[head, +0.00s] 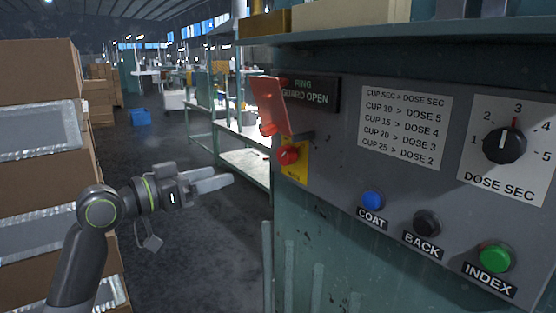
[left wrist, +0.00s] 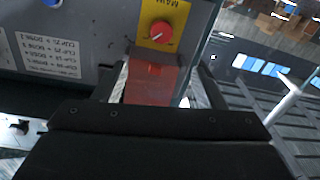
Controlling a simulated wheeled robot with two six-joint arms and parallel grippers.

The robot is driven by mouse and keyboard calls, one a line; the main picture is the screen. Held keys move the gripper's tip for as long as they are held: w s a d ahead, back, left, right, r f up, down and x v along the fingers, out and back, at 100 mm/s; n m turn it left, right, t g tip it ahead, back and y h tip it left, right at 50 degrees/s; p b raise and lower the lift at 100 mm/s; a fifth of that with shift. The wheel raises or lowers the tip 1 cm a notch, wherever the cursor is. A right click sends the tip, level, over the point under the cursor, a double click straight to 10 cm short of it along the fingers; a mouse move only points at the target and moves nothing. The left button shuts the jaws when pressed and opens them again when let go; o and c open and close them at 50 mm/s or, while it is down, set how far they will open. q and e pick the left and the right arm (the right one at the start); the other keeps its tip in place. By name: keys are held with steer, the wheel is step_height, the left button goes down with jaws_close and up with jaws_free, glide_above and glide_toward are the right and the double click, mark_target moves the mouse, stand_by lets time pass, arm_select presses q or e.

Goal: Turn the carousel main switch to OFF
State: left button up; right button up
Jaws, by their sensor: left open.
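The main switch is a red knob (head: 289,154) on a yellow plate (head: 296,170) at the panel's left edge. The knob also shows in the left wrist view (left wrist: 162,31), beside the MAIN lettering. Its exact setting is too small to read. A red translucent flap (head: 269,104) stands raised above the knob and juts out from the panel. My left gripper (head: 228,180) is open and empty, left of the knob and lower, apart from it. In the left wrist view, the flap (left wrist: 150,82) shows between its fingers. My right gripper is not in view.
The panel carries a blue COAT button (head: 372,201), a black BACK button (head: 427,223), a green INDEX button (head: 495,257) and a dose dial (head: 504,145). Stacked cartons (head: 40,150) stand left. A green workbench (head: 243,165) is behind. Open floor lies between.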

mark_target(282, 157)
arm_select(q)
steer(key=p+x, duration=0.4)
steer(key=x, duration=1.1)
steer(key=shift+w+d, duration=0.2)
steer(key=shift+w, duration=0.1)
steer(key=shift+x, duration=0.8)
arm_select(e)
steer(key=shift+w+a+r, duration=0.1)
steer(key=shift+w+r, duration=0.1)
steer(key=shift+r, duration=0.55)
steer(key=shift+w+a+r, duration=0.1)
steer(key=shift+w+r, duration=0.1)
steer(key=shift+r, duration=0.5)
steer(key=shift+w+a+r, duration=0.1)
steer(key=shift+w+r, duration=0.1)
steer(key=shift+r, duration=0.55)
arm_select(q)
steer(key=shift+f, duration=0.1)
steer(key=c, duration=1)
steer(key=shift+o, duration=0.2)
steer(key=shift+p, duration=0.3)
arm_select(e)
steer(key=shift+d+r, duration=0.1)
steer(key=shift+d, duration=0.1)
